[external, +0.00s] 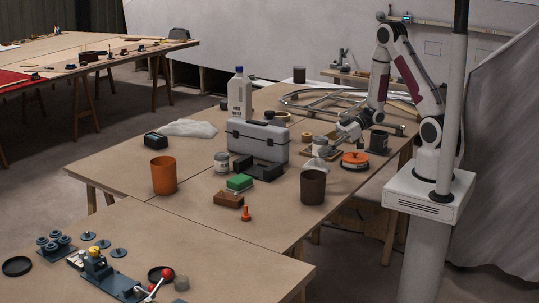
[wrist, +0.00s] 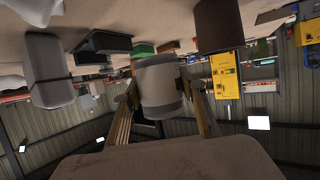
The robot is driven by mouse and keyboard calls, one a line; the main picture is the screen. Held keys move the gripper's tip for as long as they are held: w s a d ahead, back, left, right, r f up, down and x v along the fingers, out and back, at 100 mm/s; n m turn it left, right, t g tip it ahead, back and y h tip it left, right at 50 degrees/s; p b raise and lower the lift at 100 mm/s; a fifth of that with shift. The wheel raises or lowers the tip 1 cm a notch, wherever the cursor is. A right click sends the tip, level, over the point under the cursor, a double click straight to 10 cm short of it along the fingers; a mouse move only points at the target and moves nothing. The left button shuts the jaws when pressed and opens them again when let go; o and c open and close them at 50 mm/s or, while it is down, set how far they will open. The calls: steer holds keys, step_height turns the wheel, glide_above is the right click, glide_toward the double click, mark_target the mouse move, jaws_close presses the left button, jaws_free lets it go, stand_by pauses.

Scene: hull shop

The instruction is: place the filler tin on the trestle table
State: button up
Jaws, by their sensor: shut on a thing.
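My gripper (external: 333,137) reaches down and left over the right part of the trestle table (external: 115,165).
Near the gripper are a dark brown cup (external: 313,187), an orange round thing (external: 355,160) and a dark mug (external: 379,141). A white bottle (external: 239,97) stands behind the toolbox. An orange cup (external: 164,175) stands farther left. The table's left end has free room.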

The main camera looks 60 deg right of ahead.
steer(key=shift+f, duration=0.1)
steer(key=shift+f, duration=2.85)
steer(key=shift+f, duration=2.05)
steer(key=shift+f, duration=0.15)
steer(key=o, duration=1.4)
steer(key=shift+c, duration=0.2)
steer(key=shift+v, duration=6.1)
